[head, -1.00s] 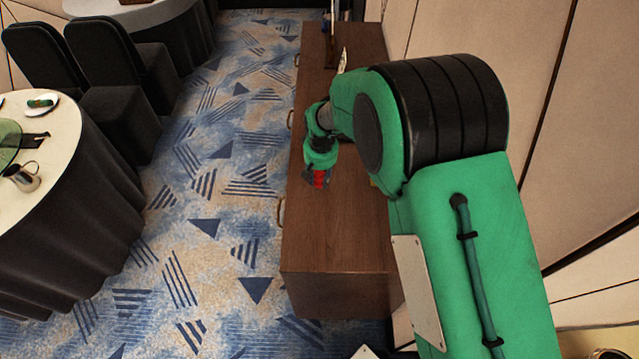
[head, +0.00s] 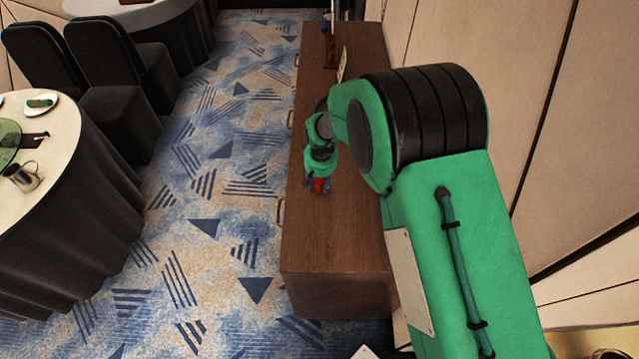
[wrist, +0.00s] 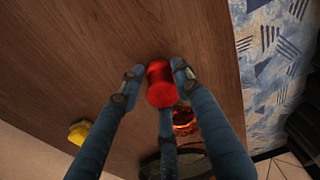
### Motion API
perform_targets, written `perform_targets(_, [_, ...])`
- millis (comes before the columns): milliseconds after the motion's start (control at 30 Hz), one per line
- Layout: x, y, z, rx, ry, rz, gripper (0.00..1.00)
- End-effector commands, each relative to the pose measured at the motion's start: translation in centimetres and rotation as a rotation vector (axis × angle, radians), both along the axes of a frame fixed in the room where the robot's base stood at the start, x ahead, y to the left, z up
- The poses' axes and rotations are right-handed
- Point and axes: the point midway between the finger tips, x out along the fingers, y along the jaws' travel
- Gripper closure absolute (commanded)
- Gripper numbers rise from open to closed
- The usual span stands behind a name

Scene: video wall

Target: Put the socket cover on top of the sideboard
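The sideboard (head: 325,245) is a long brown wooden cabinet with a bare top in its near part. A red rounded piece, which I take to be the socket cover (head: 319,186), is at my gripper (head: 318,188) over the sideboard top. In the wrist view the red socket cover (wrist: 161,84) sits between the fingertips of my gripper (wrist: 158,74). The fingers look closed on its sides, with a third finger below it. Whether its far end touches the wood cannot be told.
A small yellow thing (wrist: 79,132) lies on the wood in the wrist view. A pale upright thing (head: 343,64) stands farther back on the sideboard. The wall is close on the right. Carpet (head: 215,200) lies on the left, with a round table (head: 60,120) beyond.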

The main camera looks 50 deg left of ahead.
Motion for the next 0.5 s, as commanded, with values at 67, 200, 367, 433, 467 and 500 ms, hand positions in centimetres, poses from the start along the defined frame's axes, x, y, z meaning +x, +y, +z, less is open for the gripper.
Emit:
perform_targets(67, [0.01, 0.01, 0.05, 0.0, 0.0, 0.0, 0.5])
perform_targets(200, [0.01, 0.01, 0.06, 0.0, 0.0, 0.0, 0.5])
perform_targets(367, [0.01, 0.01, 0.09, 0.0, 0.0, 0.0, 0.5])
perform_targets(433, [0.01, 0.02, 0.22, 0.0, 0.0, 0.0, 0.5])
perform_targets(467, [0.01, 0.02, 0.31, 0.0, 0.0, 0.0, 0.5])
perform_targets(500, [0.01, 0.02, 0.48, 0.0, 0.0, 0.0, 0.5])
